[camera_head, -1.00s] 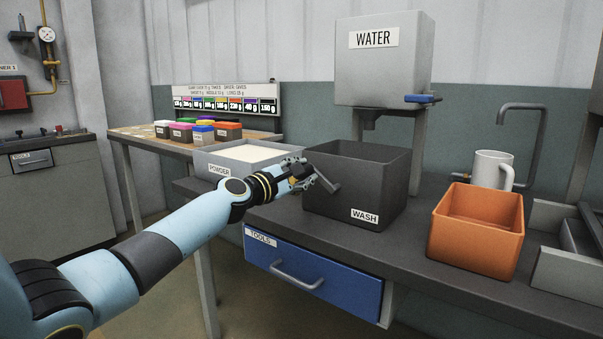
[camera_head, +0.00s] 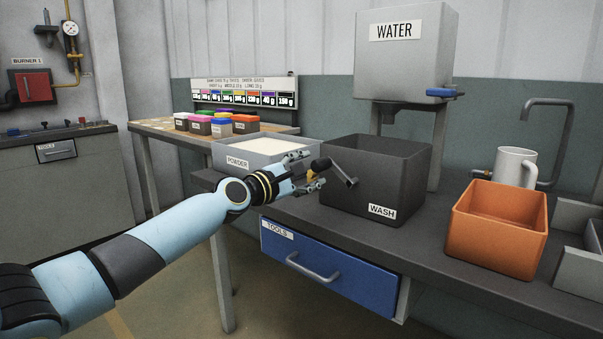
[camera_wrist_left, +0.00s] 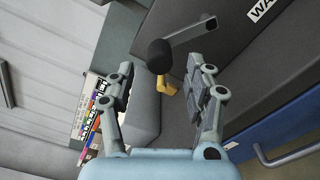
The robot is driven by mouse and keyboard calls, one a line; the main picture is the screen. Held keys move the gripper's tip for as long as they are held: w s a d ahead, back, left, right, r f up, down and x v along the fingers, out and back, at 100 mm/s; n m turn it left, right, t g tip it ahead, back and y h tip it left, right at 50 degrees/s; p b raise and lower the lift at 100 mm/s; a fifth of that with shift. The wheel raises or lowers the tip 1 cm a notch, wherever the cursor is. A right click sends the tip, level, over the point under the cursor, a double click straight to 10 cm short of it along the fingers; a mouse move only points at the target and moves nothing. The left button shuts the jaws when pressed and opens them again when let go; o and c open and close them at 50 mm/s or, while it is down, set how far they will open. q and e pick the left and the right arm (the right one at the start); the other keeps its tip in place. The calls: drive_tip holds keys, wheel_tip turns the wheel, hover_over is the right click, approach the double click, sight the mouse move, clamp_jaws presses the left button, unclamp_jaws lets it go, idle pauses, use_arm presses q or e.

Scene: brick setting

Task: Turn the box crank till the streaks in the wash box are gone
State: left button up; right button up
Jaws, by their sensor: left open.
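The dark grey wash box (camera_head: 400,185) stands on the bench, labelled WASH. Its inside shows only dark walls, and I cannot make out streaks or liquid. The crank (camera_head: 342,173) sticks out of its left side, its grey arm slanting up and left to a black knob (camera_head: 320,165). My left gripper (camera_head: 312,171) is open at the knob, one finger above and one below. In the left wrist view the knob (camera_wrist_left: 159,55) lies beyond and between the spread fingertips (camera_wrist_left: 161,76), without clear contact. My right gripper is out of view.
A grey powder tray (camera_head: 265,161) stands close behind my left gripper. The water tank (camera_head: 405,65) with a blue lever is above and behind the wash box. An orange bin (camera_head: 497,240) and a white mug (camera_head: 514,167) stand to the right. A blue tools drawer (camera_head: 330,268) is below.

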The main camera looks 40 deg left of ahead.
sight(315, 168)
use_arm(q)
drive_tip(key=shift+s+a, duration=0.1)
drive_tip(key=shift+s, duration=1.3)
drive_tip(key=w+n+b, duration=0.1)
drive_tip(key=w, duration=0.1)
drive_tip(key=w+n+b, duration=0.1)
drive_tip(key=w, duration=0.1)
drive_tip(key=w+n, duration=0.1)
drive_tip(key=w, duration=0.1)
drive_tip(key=shift+w+d+f+n+b, duration=0.1)
drive_tip(key=shift+w+d+n+b, duration=0.15)
drive_tip(key=shift+w+n+b, duration=0.15)
drive_tip(key=shift+w+r, duration=0.2)
drive_tip(key=shift+w, duration=0.3)
clamp_jaws()
